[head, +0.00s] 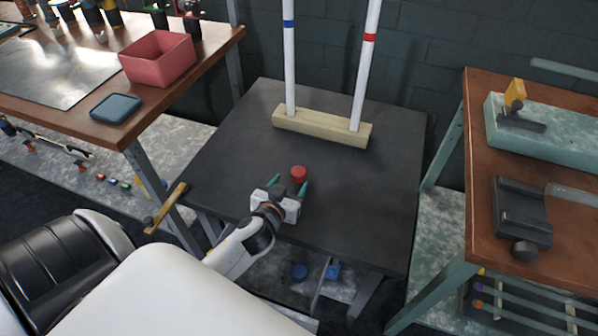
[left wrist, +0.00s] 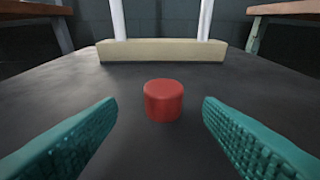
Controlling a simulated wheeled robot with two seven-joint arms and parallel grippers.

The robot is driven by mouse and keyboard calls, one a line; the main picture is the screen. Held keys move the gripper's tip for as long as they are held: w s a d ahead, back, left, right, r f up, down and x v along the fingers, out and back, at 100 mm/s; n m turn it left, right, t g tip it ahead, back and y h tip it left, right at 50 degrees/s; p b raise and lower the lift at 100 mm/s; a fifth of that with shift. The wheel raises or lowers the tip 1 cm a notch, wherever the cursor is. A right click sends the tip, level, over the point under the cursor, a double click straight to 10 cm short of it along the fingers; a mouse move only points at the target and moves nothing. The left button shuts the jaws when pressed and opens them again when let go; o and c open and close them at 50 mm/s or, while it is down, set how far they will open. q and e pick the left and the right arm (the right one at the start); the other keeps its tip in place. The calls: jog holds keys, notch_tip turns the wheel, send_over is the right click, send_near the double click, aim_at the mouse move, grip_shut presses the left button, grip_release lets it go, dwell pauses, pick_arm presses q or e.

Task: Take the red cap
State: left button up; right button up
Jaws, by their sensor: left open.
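The red cap (head: 298,174) is a small round cylinder standing on the dark table (head: 225,150). My left gripper (head: 288,185) is open, and its teal fingers point at the cap from the near side. In the left wrist view the cap (left wrist: 164,100) is midway between the two fingers (left wrist: 160,130) and a little beyond their tips, touching neither. My right gripper is not in view.
Behind the cap, a pale wooden block (head: 322,127) holds two upright white tubes, one with a blue band (head: 288,23) and one with a red band (head: 369,37). Workbenches stand left (head: 215,50) and right (head: 485,150). The table around the cap is clear.

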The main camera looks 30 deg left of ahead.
aim_at(297, 176)
pick_arm(q)
jog(key=shift+w+a+f, duration=0.15)
jog(key=shift+w+f, duration=0.05)
jog(key=shift+w, duration=0.5)
jog(key=x, duration=0.5)
jog(key=shift+r, duration=0.15)
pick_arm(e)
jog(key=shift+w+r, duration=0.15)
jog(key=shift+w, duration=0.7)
pick_arm(q)
jog(key=shift+c, duration=0.5)
jog(key=c, duration=0.9)
jog(key=shift+c, duration=0.4)
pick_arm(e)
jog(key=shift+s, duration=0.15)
